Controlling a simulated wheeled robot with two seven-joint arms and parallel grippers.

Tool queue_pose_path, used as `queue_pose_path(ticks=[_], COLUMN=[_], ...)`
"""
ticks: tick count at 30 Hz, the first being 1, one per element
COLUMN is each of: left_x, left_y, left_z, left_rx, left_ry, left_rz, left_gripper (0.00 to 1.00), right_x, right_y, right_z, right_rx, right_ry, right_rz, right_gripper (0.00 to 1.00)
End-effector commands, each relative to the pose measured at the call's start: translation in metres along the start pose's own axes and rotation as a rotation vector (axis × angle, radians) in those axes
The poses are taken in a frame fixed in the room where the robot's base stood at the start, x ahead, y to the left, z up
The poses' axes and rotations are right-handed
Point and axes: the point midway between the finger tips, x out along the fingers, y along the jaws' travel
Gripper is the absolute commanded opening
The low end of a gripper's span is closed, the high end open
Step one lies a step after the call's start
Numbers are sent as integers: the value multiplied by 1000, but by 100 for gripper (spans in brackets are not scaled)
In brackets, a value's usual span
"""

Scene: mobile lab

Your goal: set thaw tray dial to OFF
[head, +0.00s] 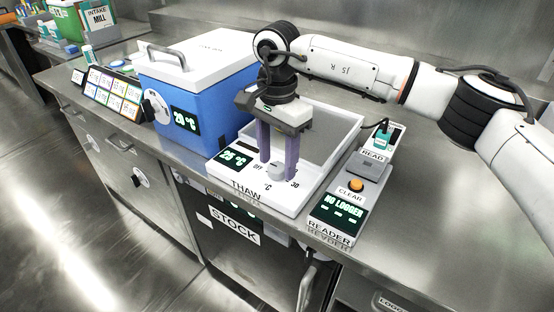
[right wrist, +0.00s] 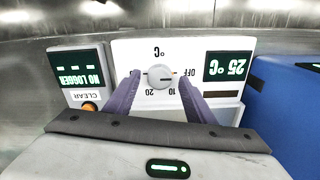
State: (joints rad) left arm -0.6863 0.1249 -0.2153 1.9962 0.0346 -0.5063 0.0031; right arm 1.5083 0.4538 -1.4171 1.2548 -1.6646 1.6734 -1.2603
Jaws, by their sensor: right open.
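The thaw tray (head: 248,196) is a white unit with a shallow basin on the bench. Its front panel has a round pale dial (head: 276,172) and a display (head: 233,158) reading 25 °C. My right gripper (head: 278,166) points down over the panel, open, with one purple finger on each side of the dial. In the right wrist view the panel is upside down. There the dial (right wrist: 160,76) sits between the open fingertips (right wrist: 160,74), and its dark mark lies toward the OFF side at right. Contact with the fingers cannot be told. My left gripper is not in view.
A blue box with a white lid (head: 205,90) stands left of the tray, its display reading 29 °C. The reader (head: 336,207), showing NO LOGGER, stands close at right. Left of the box is a rack of coloured cards (head: 105,95). The bench's front edge runs just before the tray.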

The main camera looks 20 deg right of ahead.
Motion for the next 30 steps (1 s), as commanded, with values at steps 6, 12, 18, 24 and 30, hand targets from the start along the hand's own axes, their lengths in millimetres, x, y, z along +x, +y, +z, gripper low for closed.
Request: queue_pose_path(ticks=[6, 12, 18, 24, 30], left_x=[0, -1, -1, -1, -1], left_y=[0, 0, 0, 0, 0], left_z=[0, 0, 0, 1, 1], left_rx=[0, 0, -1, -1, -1], left_ry=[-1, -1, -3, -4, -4], left_rz=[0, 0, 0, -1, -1], left_gripper=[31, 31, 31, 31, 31], right_x=[-43, -78, -94, -95, -95], right_y=[-1, -1, 0, 0, 0], right_z=[0, 0, 0, 0, 0], right_rx=[0, -1, -1, -1, -1], right_ry=[1, 1, -1, -1, -1], right_rz=[-6, -4, -2, -2, -2], right_gripper=[49, 49, 49, 49, 49])
